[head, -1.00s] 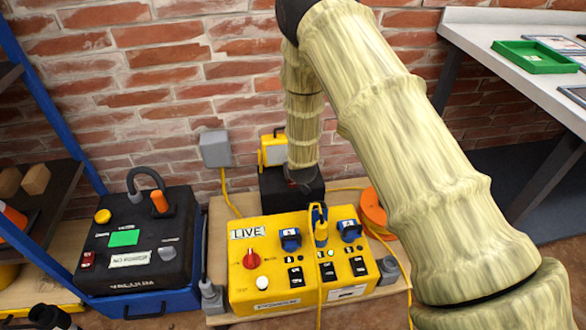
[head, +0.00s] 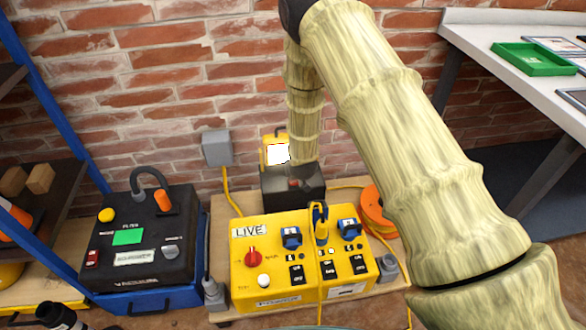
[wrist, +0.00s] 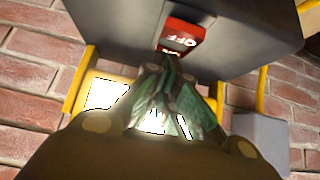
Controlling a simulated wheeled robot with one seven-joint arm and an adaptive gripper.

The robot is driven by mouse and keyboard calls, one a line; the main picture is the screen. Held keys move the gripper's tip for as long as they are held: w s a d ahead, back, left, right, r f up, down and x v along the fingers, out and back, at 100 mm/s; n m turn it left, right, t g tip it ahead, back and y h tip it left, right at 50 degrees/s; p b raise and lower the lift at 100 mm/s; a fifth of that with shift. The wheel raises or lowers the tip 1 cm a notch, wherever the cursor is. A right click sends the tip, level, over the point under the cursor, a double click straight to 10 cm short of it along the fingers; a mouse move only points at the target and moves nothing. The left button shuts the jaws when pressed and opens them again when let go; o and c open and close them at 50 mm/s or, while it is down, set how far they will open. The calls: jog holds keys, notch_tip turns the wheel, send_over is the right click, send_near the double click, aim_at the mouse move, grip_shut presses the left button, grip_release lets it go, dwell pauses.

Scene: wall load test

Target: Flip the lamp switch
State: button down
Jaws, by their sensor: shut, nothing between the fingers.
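The yellow-framed lamp (head: 277,153) stands against the brick wall, its panel glowing bright white. In front of it is a dark box (head: 293,193), partly hidden by my arm. In the wrist view, the box (wrist: 235,30) carries a red rocker switch (wrist: 184,36) marked OFF. My gripper (wrist: 171,64) is shut and empty, its fingertips at the lower edge of the switch; I cannot tell whether they touch it. The glowing lamp also shows behind the fingers in the wrist view (wrist: 106,94). In the head view my fingers are hidden by my arm.
A yellow LIVE panel (head: 270,285) with knobs and switches stands in front of the box. A black vacuum unit (head: 138,245) sits left, an orange cable reel (head: 372,208) right. A grey wall box (head: 217,147) is left of the lamp. A workbench (head: 480,50) is at right.

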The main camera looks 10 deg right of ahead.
jog(key=shift+s+r+p, duration=0.25)
jog(key=shift+s+p, duration=0.05)
jog(key=shift+s, duration=0.25)
jog(key=shift+w+r+p, duration=0.15)
jog(key=shift+r+p, duration=0.4)
jog(key=shift+r, duration=0.05)
jog(key=r, duration=0.1)
jog(key=r+p, duration=0.2)
jog(key=shift+w, duration=0.25)
jog(key=p+v, duration=0.2)
jog(key=v, duration=0.7)
jog(key=shift+w+r+p, duration=0.15)
jog(key=shift+r+p, duration=0.25)
jog(key=shift+r, duration=0.2)
